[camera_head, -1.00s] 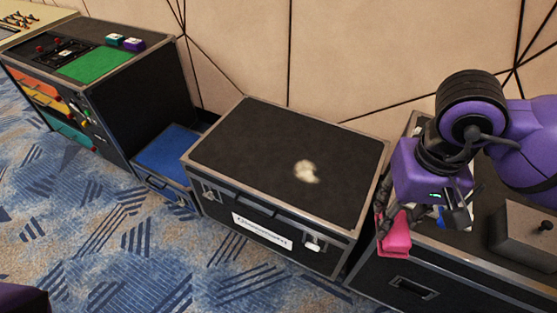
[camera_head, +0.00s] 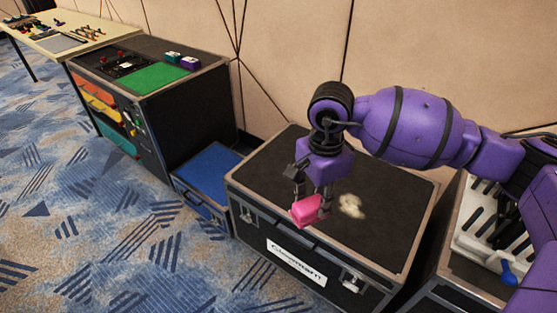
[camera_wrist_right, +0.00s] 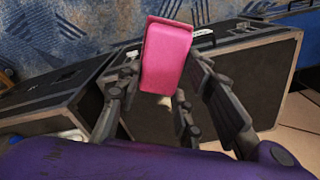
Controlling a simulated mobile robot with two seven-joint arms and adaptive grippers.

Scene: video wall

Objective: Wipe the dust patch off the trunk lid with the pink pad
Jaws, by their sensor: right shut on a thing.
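The pink pad (camera_head: 308,209) is held in my right gripper (camera_head: 312,195), over the front part of the black trunk lid (camera_head: 385,235). I cannot tell whether the pad touches the lid. The pale dust patch (camera_head: 351,206) lies on the lid just right of the pad in the head view. In the right wrist view the pink pad (camera_wrist_right: 166,57) sits between the fingers of my right gripper (camera_wrist_right: 165,85), and a small part of the dust patch (camera_wrist_right: 165,101) shows below it. My left gripper is not in view.
A blue-topped low case (camera_head: 205,168) stands left of the trunk, then a tall case with a green mat (camera_head: 155,78). A case with a white tool tray (camera_head: 478,235) is at right. A wall stands behind; patterned carpet (camera_head: 90,230) is open in front.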

